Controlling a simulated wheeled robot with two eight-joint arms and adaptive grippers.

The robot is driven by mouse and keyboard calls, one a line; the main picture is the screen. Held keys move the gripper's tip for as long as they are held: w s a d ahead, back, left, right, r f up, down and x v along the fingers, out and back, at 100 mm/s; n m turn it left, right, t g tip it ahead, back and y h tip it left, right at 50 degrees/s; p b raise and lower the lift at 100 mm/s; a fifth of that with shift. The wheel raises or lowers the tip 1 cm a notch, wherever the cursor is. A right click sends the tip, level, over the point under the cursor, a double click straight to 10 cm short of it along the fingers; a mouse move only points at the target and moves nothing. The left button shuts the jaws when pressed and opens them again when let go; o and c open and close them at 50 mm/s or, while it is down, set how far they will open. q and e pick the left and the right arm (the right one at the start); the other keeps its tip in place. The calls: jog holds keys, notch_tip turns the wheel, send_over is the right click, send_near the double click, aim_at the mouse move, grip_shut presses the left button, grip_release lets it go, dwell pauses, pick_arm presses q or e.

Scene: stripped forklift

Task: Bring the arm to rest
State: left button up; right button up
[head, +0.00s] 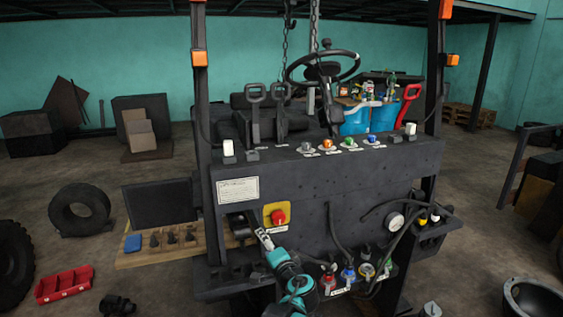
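One teal arm of mine comes in from the bottom, just right of centre, and leans up and left. I take it as my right arm. Its end, with my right gripper (252,225), is at the front of the dark forklift panel (325,200), by a dark opening left of the red knob on a yellow plate (278,216). The fingers are small and dark against the opening, so I cannot tell whether they are open or hold anything, or whether they touch the panel.
Levers, a steering wheel (322,68) and coloured buttons top the panel. Hoses and a gauge (396,221) are at its right, coloured connectors (348,274) below. A wooden board (150,258) with dark parts juts out left. A red bin (64,284) and tyres (79,210) stand on the floor.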

pick_arm(q)
jog(key=s+a+f+n+g+h, duration=0.15)
jog(key=s+a+n+g, duration=0.4)
jog(key=s+a, duration=1.05)
jog(key=s+d+f+n+g+h, duration=0.1)
jog(key=s+f+n+h, duration=0.1)
jog(key=s, duration=0.8)
jog(key=s+d+f+n+g+h, duration=0.1)
jog(key=s+f, duration=0.3)
jog(key=s, duration=0.5)
jog(key=shift+s+d+n+h, duration=0.2)
jog(key=shift+s+n+h, duration=0.15)
jog(key=shift+n+h, duration=0.45)
